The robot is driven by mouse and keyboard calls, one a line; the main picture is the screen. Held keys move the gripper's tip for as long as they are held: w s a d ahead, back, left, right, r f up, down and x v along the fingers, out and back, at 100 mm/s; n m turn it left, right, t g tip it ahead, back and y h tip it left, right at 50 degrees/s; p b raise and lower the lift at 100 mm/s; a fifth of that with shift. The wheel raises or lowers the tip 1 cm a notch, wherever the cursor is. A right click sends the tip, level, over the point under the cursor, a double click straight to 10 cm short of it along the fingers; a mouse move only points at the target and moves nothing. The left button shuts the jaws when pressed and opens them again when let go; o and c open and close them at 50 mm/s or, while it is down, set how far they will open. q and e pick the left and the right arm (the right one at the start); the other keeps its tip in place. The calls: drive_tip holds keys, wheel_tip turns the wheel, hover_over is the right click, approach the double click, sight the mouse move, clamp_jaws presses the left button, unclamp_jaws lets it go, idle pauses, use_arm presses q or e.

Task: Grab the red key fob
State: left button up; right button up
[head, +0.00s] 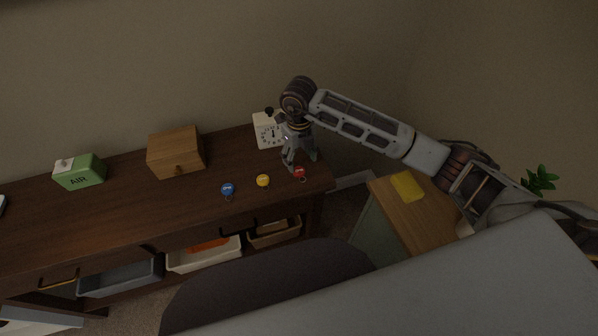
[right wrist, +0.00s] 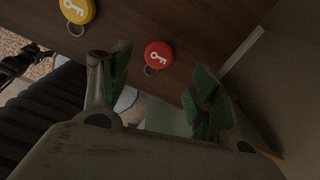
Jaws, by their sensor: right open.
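The red key fob (head: 300,173) lies on the dark wooden sideboard near its right end. It also shows in the right wrist view (right wrist: 158,55) as a red disc with a white key sign and a metal ring. My right gripper (head: 299,163) is above the sideboard, just behind the red fob in the head view. In the right wrist view its two green-padded fingers (right wrist: 160,85) are apart, with the red fob lying beyond the gap between them, and nothing is held. My left gripper is not in view.
A yellow fob (head: 263,180) and a blue fob (head: 227,189) lie left of the red one. A wooden box (head: 175,153) and a green AIR box (head: 79,172) stand further left. The sideboard's right edge is close.

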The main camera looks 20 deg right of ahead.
sight(299, 170)
drive_tip(key=shift+f, duration=0.3)
drive_tip(key=shift+w+a+f, duration=0.1)
drive_tip(key=shift+f, duration=2.5)
drive_tip(key=c, duration=1)
